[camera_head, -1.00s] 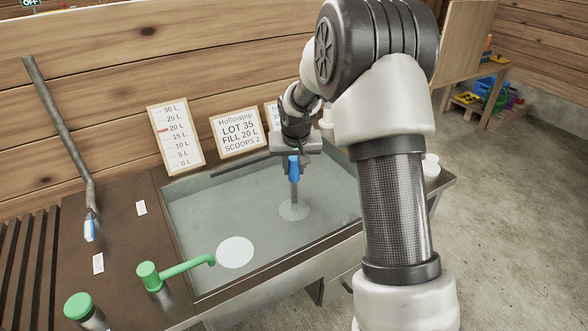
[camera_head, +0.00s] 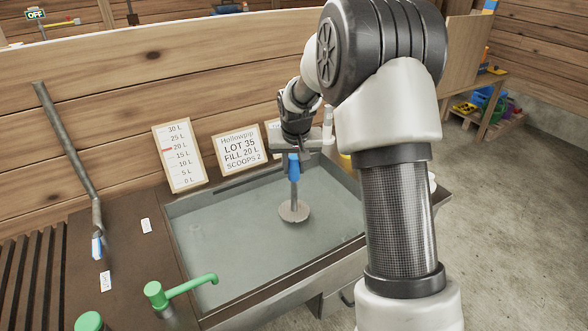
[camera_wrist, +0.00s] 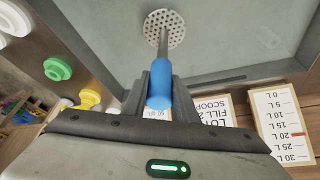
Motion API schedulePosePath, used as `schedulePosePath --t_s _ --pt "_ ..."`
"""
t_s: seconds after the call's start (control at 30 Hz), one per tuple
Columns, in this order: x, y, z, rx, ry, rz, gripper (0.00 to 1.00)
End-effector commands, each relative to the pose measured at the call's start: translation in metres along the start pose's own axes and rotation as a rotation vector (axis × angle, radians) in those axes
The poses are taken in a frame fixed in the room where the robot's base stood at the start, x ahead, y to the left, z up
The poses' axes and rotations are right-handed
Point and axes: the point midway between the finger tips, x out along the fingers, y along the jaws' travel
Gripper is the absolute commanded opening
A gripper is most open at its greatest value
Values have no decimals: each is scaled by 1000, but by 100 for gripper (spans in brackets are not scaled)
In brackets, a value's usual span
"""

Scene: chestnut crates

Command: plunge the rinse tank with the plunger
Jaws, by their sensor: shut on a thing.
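The plunger has a blue handle (camera_head: 293,166), a grey shaft and a round perforated disc (camera_head: 294,212). My gripper (camera_head: 294,150) is shut on the blue handle and holds the plunger upright over the rinse tank (camera_head: 185,262). The wrist view shows the handle (camera_wrist: 160,85) between the fingers and the disc (camera_wrist: 164,27) with its holes beyond. The tank is a wide grey basin with grey-green water. The disc shows clearly, at or just above the water; I cannot tell exactly which.
A green tap (camera_head: 185,290) reaches over the tank's near left edge. A litre scale board (camera_head: 178,157) and a lot sign (camera_head: 239,150) stand behind the tank. A long grey tool (camera_head: 75,160) leans at the left. Coloured lids (camera_wrist: 58,69) show in the wrist view.

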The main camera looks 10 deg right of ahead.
Motion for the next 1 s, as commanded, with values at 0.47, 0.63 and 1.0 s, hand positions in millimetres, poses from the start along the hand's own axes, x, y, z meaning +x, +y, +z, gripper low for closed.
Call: schedulePosePath --t_s 0.47,0.63,1.0 --pt "-57 0 -25 0 5 -1 0" --pt "-74 0 -32 0 5 -1 0" --pt "-80 0 -34 0 3 -1 0"
